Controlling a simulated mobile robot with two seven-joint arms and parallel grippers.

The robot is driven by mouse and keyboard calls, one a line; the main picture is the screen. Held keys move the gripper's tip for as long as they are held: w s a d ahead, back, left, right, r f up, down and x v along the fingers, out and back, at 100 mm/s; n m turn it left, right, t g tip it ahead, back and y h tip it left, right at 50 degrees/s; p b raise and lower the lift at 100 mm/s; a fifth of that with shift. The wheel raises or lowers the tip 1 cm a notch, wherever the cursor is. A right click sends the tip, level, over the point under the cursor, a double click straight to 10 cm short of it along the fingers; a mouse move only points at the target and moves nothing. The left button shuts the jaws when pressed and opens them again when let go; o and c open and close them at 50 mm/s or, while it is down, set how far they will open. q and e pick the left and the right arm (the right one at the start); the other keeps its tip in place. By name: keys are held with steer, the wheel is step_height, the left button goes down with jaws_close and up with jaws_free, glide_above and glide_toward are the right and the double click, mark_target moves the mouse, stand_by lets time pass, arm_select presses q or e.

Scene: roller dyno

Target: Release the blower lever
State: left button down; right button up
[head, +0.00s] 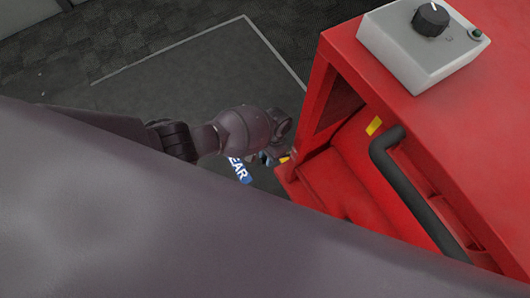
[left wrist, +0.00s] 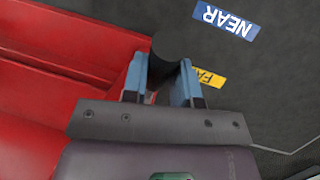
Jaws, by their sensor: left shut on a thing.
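The blower lever shows as a dark round grip (left wrist: 172,46) in the left wrist view, at the side of the red machine. My left gripper (left wrist: 163,72) has its blue fingers on either side of this grip and is shut on it. In the head view the left gripper (head: 270,157) is small and partly hidden beside the near left corner of the red machine (head: 470,110). The lever cannot be made out there. My right gripper is in neither view.
A blue NEAR label (left wrist: 226,20) and a yellow FAR label (left wrist: 208,77) lie on the dark floor. A grey control box with a black knob (head: 430,20) sits on the red top. A black bar handle (head: 415,195) is on the machine's side. Floor to the left is clear.

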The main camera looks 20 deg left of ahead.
arm_select(q)
steer(key=shift+w+d+r, duration=0.1)
stand_by(0.3)
steer(key=c, duration=0.9)
jaws_free()
steer(key=p+v, duration=0.3)
steer(key=v, duration=0.8)
